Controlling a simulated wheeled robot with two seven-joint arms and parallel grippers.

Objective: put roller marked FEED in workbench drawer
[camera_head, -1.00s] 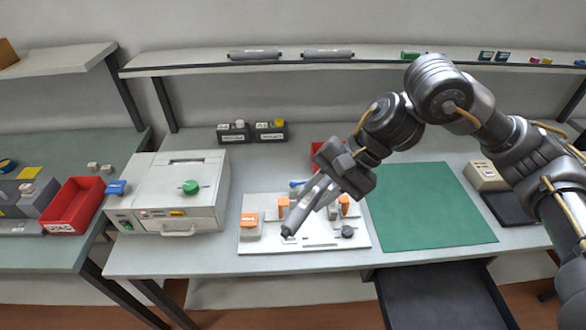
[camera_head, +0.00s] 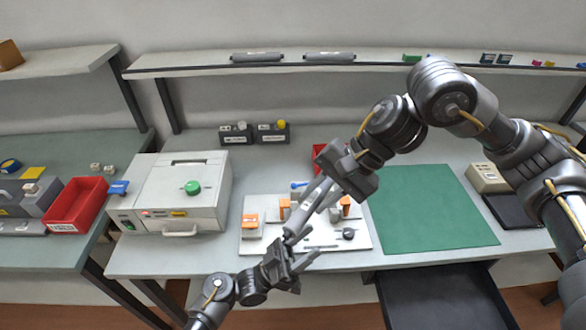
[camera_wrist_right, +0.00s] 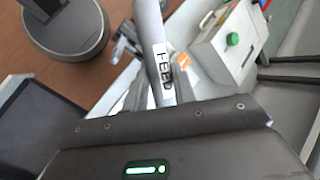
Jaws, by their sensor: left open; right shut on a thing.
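The grey roller (camera_head: 302,215) slants down to the left over the white jig board. Its white label reads FEED in the right wrist view (camera_wrist_right: 163,72). My right gripper (camera_head: 334,182) is shut on the roller's upper end. My left gripper (camera_head: 297,250) is open near the roller's lower end, which it partly hides; I cannot tell whether they touch. The dark workbench drawer (camera_head: 440,298) stands pulled out below the green mat, and what shows of its inside looks empty.
The white jig board (camera_head: 262,245) with orange clamps lies under the roller. A white machine (camera_head: 180,200) stands left of it, and a green mat (camera_head: 430,205) lies right. Two more rollers (camera_head: 257,57) (camera_head: 329,57) rest on the back shelf. A red bin (camera_head: 77,203) is far left.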

